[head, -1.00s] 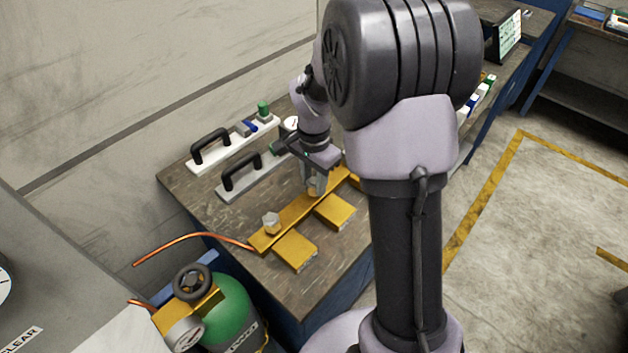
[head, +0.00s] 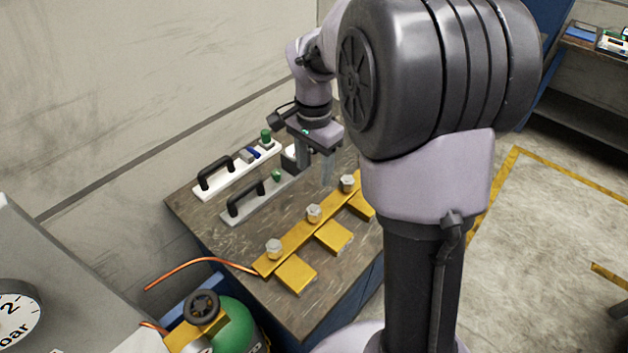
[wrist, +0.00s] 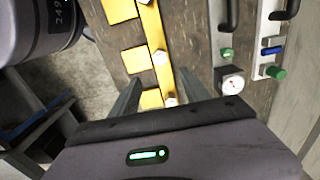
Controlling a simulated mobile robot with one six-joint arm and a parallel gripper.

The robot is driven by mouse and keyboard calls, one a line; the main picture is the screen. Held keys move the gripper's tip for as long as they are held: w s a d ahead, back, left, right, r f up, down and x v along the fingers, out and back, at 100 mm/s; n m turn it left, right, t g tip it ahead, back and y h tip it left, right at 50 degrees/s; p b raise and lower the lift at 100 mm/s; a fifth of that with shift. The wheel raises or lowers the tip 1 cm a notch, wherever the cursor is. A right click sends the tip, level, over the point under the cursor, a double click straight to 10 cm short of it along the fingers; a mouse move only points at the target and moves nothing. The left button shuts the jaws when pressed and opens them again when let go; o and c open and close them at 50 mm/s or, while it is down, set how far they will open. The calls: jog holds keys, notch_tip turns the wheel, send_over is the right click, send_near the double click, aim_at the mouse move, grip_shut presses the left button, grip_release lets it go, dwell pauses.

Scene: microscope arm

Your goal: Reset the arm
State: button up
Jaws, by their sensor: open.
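My gripper (head: 314,167) hangs from my arm above the right part of the workbench (head: 206,221) in the head view. Its two fingers are apart and nothing shows between them. In the wrist view my gripper (wrist: 160,98) also shows spread fingers over the bench. A yellow bar (head: 295,239) with yellow plates and hex knobs lies on the bench. One knob (head: 314,213) stands in its middle and another (head: 347,182) near its right end. My gripper is raised above and behind the bar, apart from it.
A grey panel (head: 240,217) and a white panel (head: 212,189), each with a black handle, lie behind the bar. A copper tube (head: 197,262) runs from the bar's left end. A green cylinder (head: 238,322) stands at the front left. Open floor lies to the right.

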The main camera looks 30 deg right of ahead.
notch_tip(320, 180, up, 2)
jog(key=shift+r, duration=0.1)
dwell(0.4)
